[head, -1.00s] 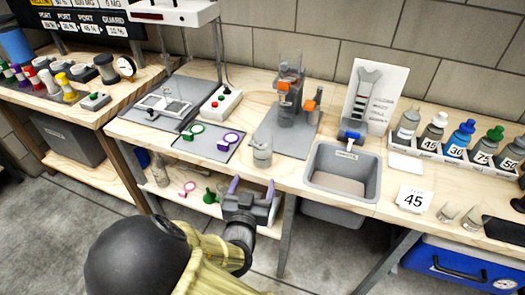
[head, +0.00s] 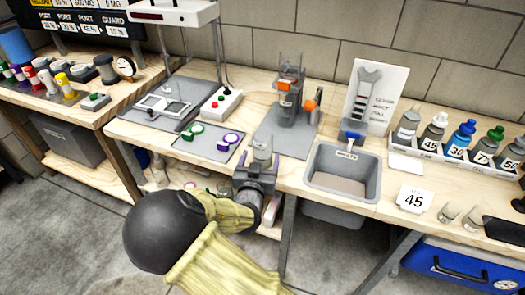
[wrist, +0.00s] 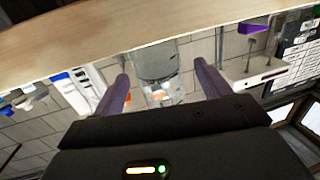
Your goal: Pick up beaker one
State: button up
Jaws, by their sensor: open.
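A clear glass beaker (head: 262,147) stands upright near the front edge of the bench, left of the sink. No label shows on it, so I cannot tell whether it is beaker one. My gripper (head: 257,160) is open at the bench edge, its purple fingers pointing toward this beaker. In the wrist view the picture is upside down, and the beaker (wrist: 156,62) appears between the fingers of my gripper (wrist: 161,76), with gaps on both sides. Two more small glass beakers stand at the right, a left one (head: 447,214) and a right one (head: 473,216).
A grey mat with green and purple rings (head: 210,140) lies left of the beaker. A grey stand with orange parts (head: 290,95) is behind it. The sink (head: 343,174) is to the right.

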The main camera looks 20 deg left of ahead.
aim_at(263, 149)
jog(key=w, duration=0.5)
jog(key=shift+a, duration=0.2)
jog(key=c, duration=1.1)
jog(key=shift+r, duration=0.2)
jog(key=shift+r+p, duration=0.65)
jog(key=shift+r, duration=4.2)
